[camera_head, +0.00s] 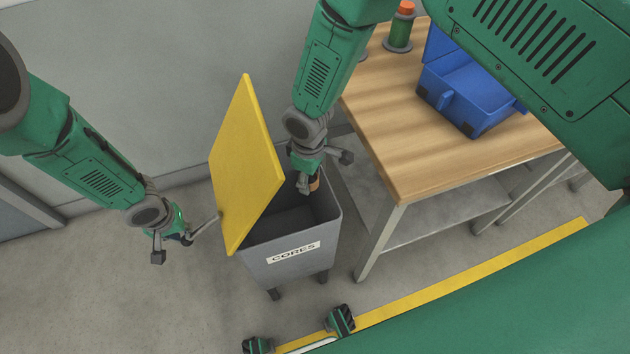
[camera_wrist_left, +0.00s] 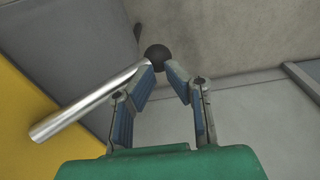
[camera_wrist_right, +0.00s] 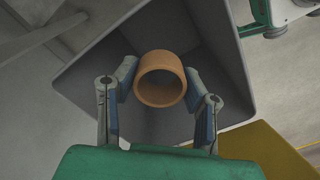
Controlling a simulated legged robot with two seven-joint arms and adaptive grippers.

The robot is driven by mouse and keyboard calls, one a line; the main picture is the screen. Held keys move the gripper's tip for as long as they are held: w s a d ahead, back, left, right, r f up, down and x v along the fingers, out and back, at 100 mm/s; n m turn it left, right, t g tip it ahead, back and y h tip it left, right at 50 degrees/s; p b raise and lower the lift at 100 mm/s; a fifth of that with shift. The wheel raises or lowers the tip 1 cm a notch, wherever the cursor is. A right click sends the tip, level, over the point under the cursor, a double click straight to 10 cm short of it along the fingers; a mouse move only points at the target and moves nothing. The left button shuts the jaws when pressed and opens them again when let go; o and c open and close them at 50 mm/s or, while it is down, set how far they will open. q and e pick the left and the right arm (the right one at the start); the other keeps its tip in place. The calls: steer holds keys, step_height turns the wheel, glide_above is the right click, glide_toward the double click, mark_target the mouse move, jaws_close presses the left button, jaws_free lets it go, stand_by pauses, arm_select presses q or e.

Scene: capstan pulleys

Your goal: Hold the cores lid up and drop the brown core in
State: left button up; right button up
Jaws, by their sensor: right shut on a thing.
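The grey bin (camera_head: 300,257) labelled CORES stands on the floor with its yellow lid (camera_head: 245,165) raised steeply on its left side. My left gripper (camera_head: 172,248) is left of the lid, by the lid's metal handle rod (camera_head: 205,228). In the left wrist view the rod (camera_wrist_left: 85,102) ends in a black knob (camera_wrist_left: 157,56) at the fingertips, which are apart. I cannot tell whether they touch it. My right gripper (camera_head: 320,174) is shut on the brown core (camera_head: 314,183), a hollow cylinder, over the bin's mouth. The core (camera_wrist_right: 160,78) also shows in the right wrist view against the dark bin interior.
A wooden-topped table (camera_head: 400,160) stands right of the bin, bearing a blue box (camera_head: 465,95) and a green spool (camera_head: 400,32). A grey wall is behind. A yellow floor stripe (camera_head: 470,268) runs in front.

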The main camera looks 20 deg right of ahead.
arm_select(q)
steer(key=shift+d, duration=0.1)
arm_select(e)
steer(key=shift+w+f, duration=0.1)
steer(key=shift+w, duration=0.2)
steer(key=o, duration=0.8)
step_height(320, 180, up, 12)
steer(key=shift+w+f, duration=0.1)
stand_by(0.5)
arm_select(q)
step_height(320, 180, up, 14)
steer(key=d, duration=0.1)
steer(key=shift+r, duration=0.25)
stand_by(1.0)
